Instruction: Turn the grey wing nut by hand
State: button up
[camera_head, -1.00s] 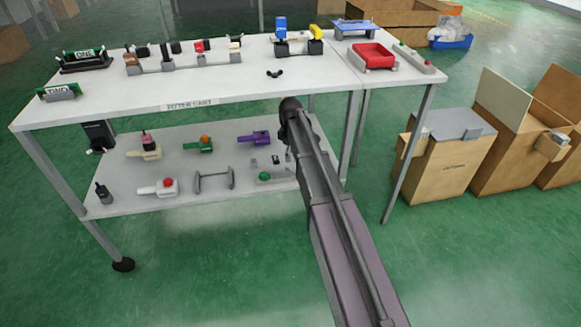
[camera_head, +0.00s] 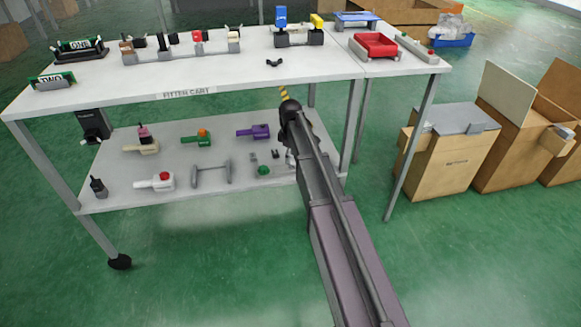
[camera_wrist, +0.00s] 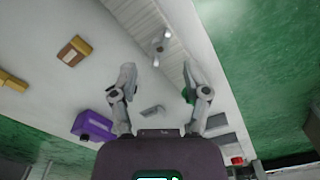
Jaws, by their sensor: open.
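A grey winged part (camera_wrist: 160,42), which looks like the wing nut, stands on a pale surface in the wrist view. It lies a little beyond my fingertips, roughly midway between them. My gripper (camera_wrist: 158,69) is open, with a finger on each side and nothing held. A second small grey piece (camera_wrist: 152,110) lies between the fingers, closer to the palm. In the head view my arm reaches over the lower shelf of the cart and hides part of it, so I cannot make out the grey wing nut clearly there.
A purple fixture (camera_wrist: 95,126) and a brown block (camera_wrist: 74,51) lie left in the wrist view. A green knob (camera_head: 263,170) sits on the lower shelf (camera_head: 225,195). The cart's top (camera_head: 200,80) overhangs it, with a small black winged part (camera_head: 274,62). Cartons stand right.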

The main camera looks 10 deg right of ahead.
aim_at(291, 165)
jog(key=shift+f+b, duration=1.4)
jog(key=shift+f, duration=0.35)
grip_shut()
